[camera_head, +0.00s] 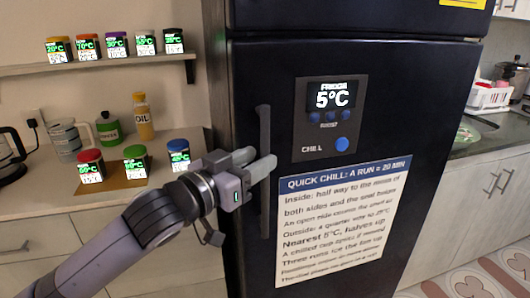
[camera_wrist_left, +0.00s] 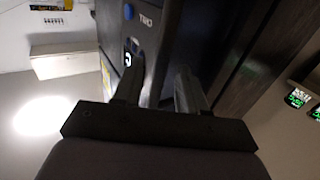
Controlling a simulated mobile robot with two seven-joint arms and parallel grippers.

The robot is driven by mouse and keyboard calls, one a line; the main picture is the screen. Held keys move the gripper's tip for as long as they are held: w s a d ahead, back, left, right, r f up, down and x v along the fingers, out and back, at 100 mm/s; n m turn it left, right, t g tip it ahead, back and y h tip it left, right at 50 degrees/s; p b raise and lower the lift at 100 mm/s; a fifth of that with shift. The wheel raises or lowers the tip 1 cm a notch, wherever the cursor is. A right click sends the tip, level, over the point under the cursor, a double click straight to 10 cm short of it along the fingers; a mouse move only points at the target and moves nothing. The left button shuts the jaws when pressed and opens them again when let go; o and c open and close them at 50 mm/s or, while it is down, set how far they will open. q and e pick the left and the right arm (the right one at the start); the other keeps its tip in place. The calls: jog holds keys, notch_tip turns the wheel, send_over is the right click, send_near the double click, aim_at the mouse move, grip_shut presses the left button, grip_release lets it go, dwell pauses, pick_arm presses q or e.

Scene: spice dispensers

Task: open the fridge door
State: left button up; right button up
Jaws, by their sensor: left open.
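The black fridge door (camera_head: 380,130) is shut in the head view. Its long dark vertical handle (camera_head: 265,215) is near the door's left edge. My left gripper (camera_head: 267,160) is open at about the handle's mid-height, its fingers pointing toward the door. One finger crosses in front of the handle and hides part of it. I cannot tell whether the handle lies between the fingers or touches them. In the left wrist view, the two fingers (camera_wrist_left: 158,88) stand apart before the dark fridge front. My right gripper is not in view.
A control panel (camera_head: 330,118) reading 5°C and a white instruction sheet (camera_head: 340,222) are on the door. At left, a counter (camera_head: 35,197) holds several spice jars, an oil bottle (camera_head: 143,117) and a kettle. A shelf (camera_head: 100,65) above holds more jars. A sink counter is at right.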

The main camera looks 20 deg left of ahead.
pick_arm(q)
jog(key=shift+x, duration=1.65)
grip_shut()
jog(key=shift+s+d, duration=0.1)
jog(key=shift+s, duration=0.05)
